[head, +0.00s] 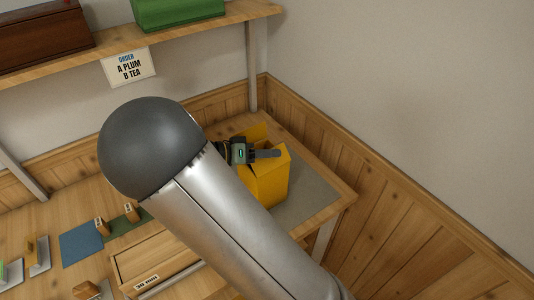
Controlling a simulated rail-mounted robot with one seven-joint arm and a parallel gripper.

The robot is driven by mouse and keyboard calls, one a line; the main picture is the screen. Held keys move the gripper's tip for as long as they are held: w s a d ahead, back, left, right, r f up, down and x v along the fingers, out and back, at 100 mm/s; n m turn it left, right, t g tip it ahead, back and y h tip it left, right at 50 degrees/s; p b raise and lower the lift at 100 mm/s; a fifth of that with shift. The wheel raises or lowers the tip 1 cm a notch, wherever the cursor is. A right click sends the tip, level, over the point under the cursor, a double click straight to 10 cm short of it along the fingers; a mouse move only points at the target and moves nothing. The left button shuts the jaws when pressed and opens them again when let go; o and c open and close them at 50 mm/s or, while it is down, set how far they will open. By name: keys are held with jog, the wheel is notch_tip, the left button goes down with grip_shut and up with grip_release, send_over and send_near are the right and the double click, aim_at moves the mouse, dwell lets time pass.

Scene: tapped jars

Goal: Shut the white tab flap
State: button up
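A yellow box (270,182) stands at the back right of the wooden counter, partly behind my arm. A yellow flap (256,133) stands up at its far side, so the top looks at least partly open. I cannot make out a white tab on any flap; my arm hides the left part of the box. My gripper (274,153) is over the top of the box, with a dark finger pointing right near its rim. Whether it touches the box or is open or shut does not show.
The box stands on a grey mat (311,190) near the counter's right edge. A wooden case (150,252) with a label, a blue mat (82,243) and a green mat (124,228) lie left. A shelf (80,61) with a hanging sign (129,68) runs above.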

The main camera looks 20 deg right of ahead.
jog(key=shift+a, duration=0.1)
dwell(0.3)
jog(key=b+v, duration=0.3)
jog(key=v, duration=1.4)
jog(key=shift+a, duration=0.1)
jog(key=s+f+n+t+h, duration=0.2)
jog(key=s+f+n+t, duration=0.1)
jog(key=s+f+t, duration=0.2)
jog(key=x, duration=0.6)
jog(key=p+x, duration=0.1)
jog(key=x, duration=1)
jog(key=shift+w+d+r+p, duration=0.15)
jog(key=shift+d+r+p, duration=0.15)
jog(key=shift+r+p, duration=0.1)
grip_shut()
